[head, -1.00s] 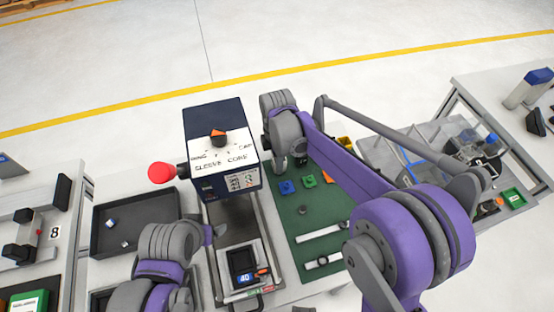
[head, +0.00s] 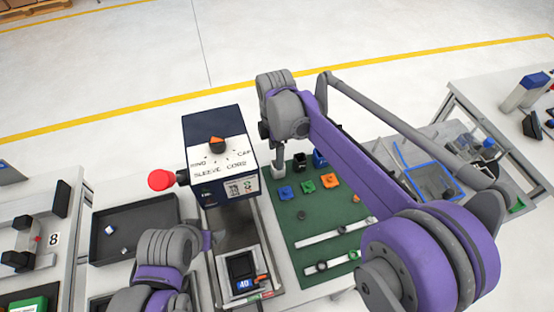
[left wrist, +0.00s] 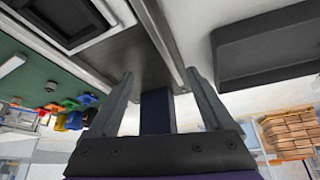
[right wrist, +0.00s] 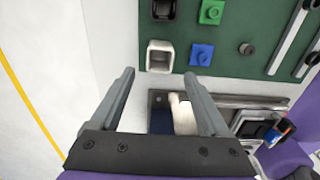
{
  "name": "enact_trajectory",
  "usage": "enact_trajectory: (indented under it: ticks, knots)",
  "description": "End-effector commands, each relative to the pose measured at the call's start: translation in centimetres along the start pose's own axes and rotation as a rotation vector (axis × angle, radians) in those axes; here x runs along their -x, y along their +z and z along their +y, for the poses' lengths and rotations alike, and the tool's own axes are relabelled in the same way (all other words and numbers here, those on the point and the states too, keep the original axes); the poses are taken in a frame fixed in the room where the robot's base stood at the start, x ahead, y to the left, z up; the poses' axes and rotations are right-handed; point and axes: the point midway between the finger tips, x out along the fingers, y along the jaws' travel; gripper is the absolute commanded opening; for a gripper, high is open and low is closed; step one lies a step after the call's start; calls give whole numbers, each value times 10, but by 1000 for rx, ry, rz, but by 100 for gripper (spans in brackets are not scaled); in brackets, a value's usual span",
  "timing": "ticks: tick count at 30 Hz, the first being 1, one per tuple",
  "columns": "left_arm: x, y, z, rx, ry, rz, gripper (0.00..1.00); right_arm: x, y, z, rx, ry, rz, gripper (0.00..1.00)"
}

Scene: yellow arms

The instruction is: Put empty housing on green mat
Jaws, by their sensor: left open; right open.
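A light grey, open-topped square housing (right wrist: 150,58) stands upright at the corner of the green mat (right wrist: 225,52) in the right wrist view; its inside looks empty. In the head view the pale housing (head: 278,171) is at the mat's far left corner, just below my right gripper (head: 277,150). My right gripper is open, and in its wrist view the fingertips (right wrist: 160,73) are apart with the housing just beyond them. My left gripper (head: 209,240) is open and empty beside the press machine; its fingers (left wrist: 158,78) show in the left wrist view.
A black holder (head: 299,160), blue block (head: 285,193), green block (head: 308,186) and orange block (head: 330,181) sit on the mat. The blue-and-white selector machine (head: 221,160) stands left of it. A dark tray (head: 152,215) lies further left.

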Motion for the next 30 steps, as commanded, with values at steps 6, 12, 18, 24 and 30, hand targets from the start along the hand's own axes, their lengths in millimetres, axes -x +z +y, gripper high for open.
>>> enact_trajectory:
  ticks: [6, 12, 18, 24, 30]
  knots:
    - [0, 0, 0, 0, 0, 0, 85, 7, 0, 0, 0, 0, 0, 79]
    - [0, 0, 0, 0, 0, 0, 85, 13, 13, -15, -106, 26, 3, 79]
    - [0, 0, 0, 0, 0, 0, 85, 25, 50, -67, -479, 119, 25, 79]
    - [0, 0, 0, 0, 0, 0, 85, 24, 80, -130, -901, 224, 79, 79]
    - [0, 0, 0, 0, 0, 0, 85, 7, 100, -194, -1316, 326, 166, 79]
